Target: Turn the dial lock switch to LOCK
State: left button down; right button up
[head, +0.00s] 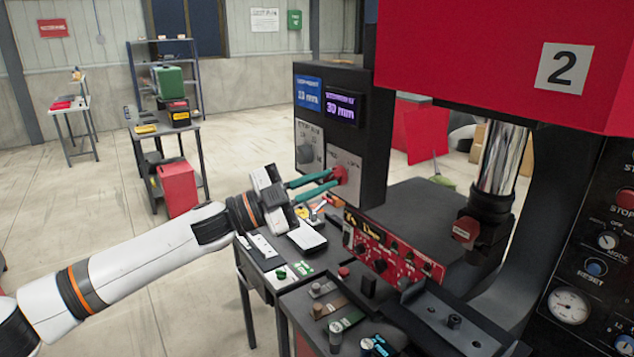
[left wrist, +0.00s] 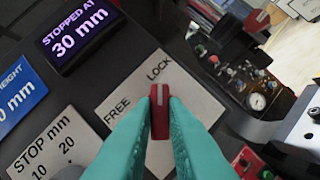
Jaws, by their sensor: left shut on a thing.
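The dial lock switch is a red knob (head: 341,174) on a light plate on the front of the dark display box. In the left wrist view the red knob (left wrist: 160,112) sits on the plate (left wrist: 195,95) marked FREE and LOCK. The white line on the knob points up in that picture, toward the word LOCK and away from FREE. My left gripper (head: 333,180) has its two teal fingers shut on the knob, one on each side. The fingers hide the knob's lower sides. My right gripper is not in view.
A display (left wrist: 75,37) reads STOPPED AT 30 mm. A STOP mm dial plate (head: 309,140) is left of the lock plate. A red control panel (head: 392,248) and a bench with buttons lie below. The press column (head: 502,160) stands to the right.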

pick_arm(q)
jog(key=shift+r, duration=0.25)
jog(key=c, duration=1.6)
grip_release()
jog(key=shift+w, duration=0.1)
jog(key=shift+o, duration=0.8)
jog(key=shift+d+f, duration=0.1)
jog(key=shift+f, duration=0.1)
jog(key=shift+d, duration=0.1)
jog(key=b+v, duration=0.4)
jog(key=v, duration=0.8)
jog(key=shift+f, duration=0.2)
